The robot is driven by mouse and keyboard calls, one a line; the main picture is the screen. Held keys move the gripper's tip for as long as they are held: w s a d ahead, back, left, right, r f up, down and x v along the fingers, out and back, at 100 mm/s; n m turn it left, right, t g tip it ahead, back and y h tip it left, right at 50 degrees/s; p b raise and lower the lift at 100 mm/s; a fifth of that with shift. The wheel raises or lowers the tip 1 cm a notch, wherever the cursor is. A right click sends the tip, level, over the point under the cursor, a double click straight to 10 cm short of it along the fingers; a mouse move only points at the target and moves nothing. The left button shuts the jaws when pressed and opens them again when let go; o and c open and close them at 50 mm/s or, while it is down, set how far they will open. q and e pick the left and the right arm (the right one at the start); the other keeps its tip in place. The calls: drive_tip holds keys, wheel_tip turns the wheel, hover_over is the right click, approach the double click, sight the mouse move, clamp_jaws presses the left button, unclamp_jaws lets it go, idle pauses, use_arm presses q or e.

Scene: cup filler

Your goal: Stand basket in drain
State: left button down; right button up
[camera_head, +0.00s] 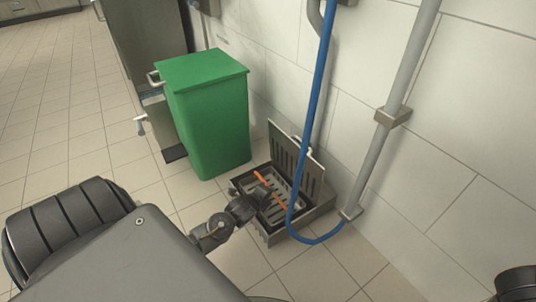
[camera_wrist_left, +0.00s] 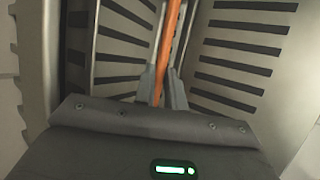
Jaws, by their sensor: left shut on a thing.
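The drain (camera_head: 318,220) is a grey floor box by the wall. A slotted grate (camera_head: 297,158) stands tilted up at its back edge; a slotted panel (camera_wrist_left: 240,45) fills the right of the left wrist view. A slotted grey tray that looks like the basket (camera_head: 276,211) lies inside the drain, partly hidden by my gripper. An orange bar (camera_head: 272,190), seemingly its handle, crosses above it and shows in the left wrist view (camera_wrist_left: 168,40). My left gripper (camera_head: 266,191) is at the drain, its fingers (camera_wrist_left: 161,88) shut on the orange bar. My right gripper is out of view.
A green bin (camera_head: 208,125) stands just left of the drain. A blue hose (camera_head: 321,75) hangs down and loops over the drain's right side. A grey pipe (camera_head: 408,80) runs down the tiled wall. The tiled floor (camera_head: 60,120) is open at left.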

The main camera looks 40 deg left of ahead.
use_arm(q)
drive_tip(key=shift+f, duration=0.55)
drive_tip(key=c, duration=1.5)
unclamp_jaws()
drive_tip(key=shift+o, duration=0.2)
